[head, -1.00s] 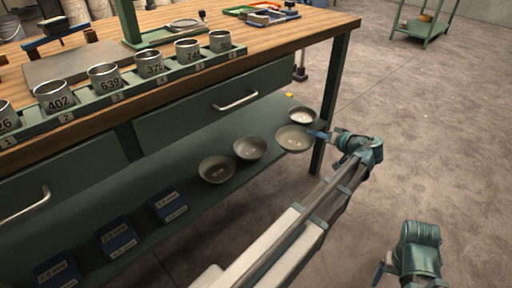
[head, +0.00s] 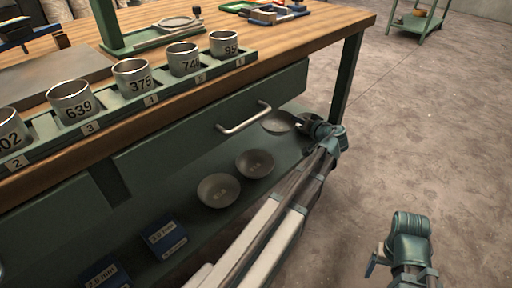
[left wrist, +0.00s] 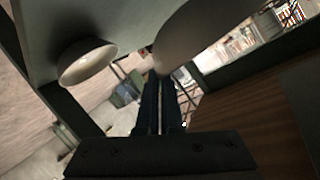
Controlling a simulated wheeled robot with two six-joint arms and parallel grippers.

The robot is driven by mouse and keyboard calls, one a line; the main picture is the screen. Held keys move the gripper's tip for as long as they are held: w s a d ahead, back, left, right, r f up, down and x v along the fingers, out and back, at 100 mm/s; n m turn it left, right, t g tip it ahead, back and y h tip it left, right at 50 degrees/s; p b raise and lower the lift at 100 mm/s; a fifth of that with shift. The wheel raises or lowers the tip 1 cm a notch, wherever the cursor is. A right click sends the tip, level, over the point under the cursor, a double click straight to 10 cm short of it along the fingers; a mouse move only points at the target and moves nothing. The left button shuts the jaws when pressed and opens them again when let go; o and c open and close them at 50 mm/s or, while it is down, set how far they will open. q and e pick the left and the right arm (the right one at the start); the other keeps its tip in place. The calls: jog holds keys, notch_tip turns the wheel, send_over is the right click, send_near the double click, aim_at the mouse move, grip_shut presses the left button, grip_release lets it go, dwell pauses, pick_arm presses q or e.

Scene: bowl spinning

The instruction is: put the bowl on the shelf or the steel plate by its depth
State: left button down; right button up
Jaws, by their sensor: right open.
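My left gripper (head: 310,124) is shut on the rim of a shallow grey bowl (head: 278,121) at the bench's right end. In the left wrist view the held bowl (left wrist: 200,32) is at top centre, at the fingertips (left wrist: 163,82). Another pale bowl (left wrist: 86,62) shows left of the fingers there. Two grey bowls, one nearer (head: 218,190) and one farther (head: 255,163), stand on the green lower shelf (head: 200,225). A flat grey steel plate (head: 40,75) lies on the bench top. My right gripper (head: 374,262) is open and empty above the floor at lower right.
Numbered metal cups (head: 132,76) stand in a green rack along the bench's front edge. A drawer with a handle (head: 243,117) lies above the shelf. Blue labelled boxes (head: 165,238) sit at lower left.

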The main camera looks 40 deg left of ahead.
pick_arm(q)
notch_tip(320, 180, down, 10)
jog(key=b, duration=1)
jog(key=shift+f, duration=0.15)
jog(key=shift+r, duration=0.2)
jog(key=shift+f, duration=0.15)
jog(key=c, duration=1.1)
grip_release()
